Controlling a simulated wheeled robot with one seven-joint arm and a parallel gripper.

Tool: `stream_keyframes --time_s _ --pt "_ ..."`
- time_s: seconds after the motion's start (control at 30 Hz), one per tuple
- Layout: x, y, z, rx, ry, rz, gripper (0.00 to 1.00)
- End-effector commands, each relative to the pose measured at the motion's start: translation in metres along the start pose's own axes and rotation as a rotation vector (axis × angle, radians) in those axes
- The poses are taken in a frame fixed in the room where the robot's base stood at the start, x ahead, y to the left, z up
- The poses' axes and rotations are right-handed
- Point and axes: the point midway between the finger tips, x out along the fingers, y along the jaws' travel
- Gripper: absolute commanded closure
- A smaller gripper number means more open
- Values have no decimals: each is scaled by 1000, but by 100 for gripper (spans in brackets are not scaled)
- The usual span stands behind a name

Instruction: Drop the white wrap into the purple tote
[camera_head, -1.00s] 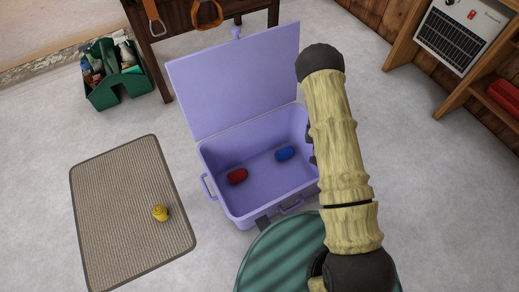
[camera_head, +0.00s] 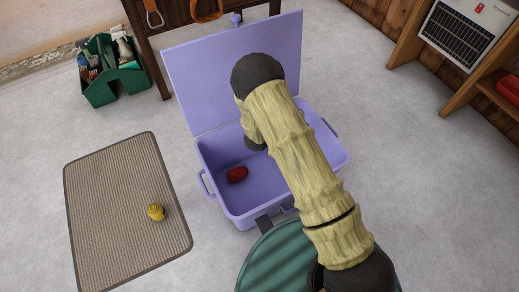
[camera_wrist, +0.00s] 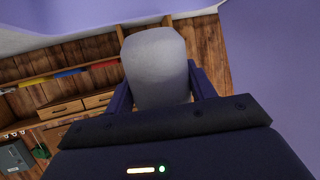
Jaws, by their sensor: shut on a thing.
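In the wrist view, my gripper (camera_wrist: 161,82) is shut on the white wrap (camera_wrist: 157,62), a pale rounded roll between the two dark fingers. In the head view my arm reaches over the open purple tote (camera_head: 228,204). The wrap is hidden there behind the arm, and only a dark part of my wrist end shows above the tote's interior. The tote's lid (camera_head: 205,85) stands raised at the back. A red wrap (camera_head: 237,174) lies on the tote floor, left of my arm. I cannot tell how high the white wrap is above the tote floor.
A beige mat (camera_head: 105,190) lies on the floor at left, with a yellow wrap (camera_head: 156,212) on it. A green caddy (camera_head: 115,87) with bottles stands behind it. A wooden bench is behind the lid. A shelf with a heater (camera_head: 459,33) is at right.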

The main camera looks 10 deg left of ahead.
Motion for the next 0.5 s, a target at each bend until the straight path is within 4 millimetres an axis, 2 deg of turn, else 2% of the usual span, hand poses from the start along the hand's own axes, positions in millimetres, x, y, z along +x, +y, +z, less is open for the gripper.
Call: stream_keyframes --time_s 0.03,0.23,0.33,0.5 --pt "-8 -5 15 12 1 26 69" --pt "-39 -12 55 60 1 143 69" --pt "-49 -13 66 73 2 177 69" --pt "-54 -13 69 80 1 193 69"
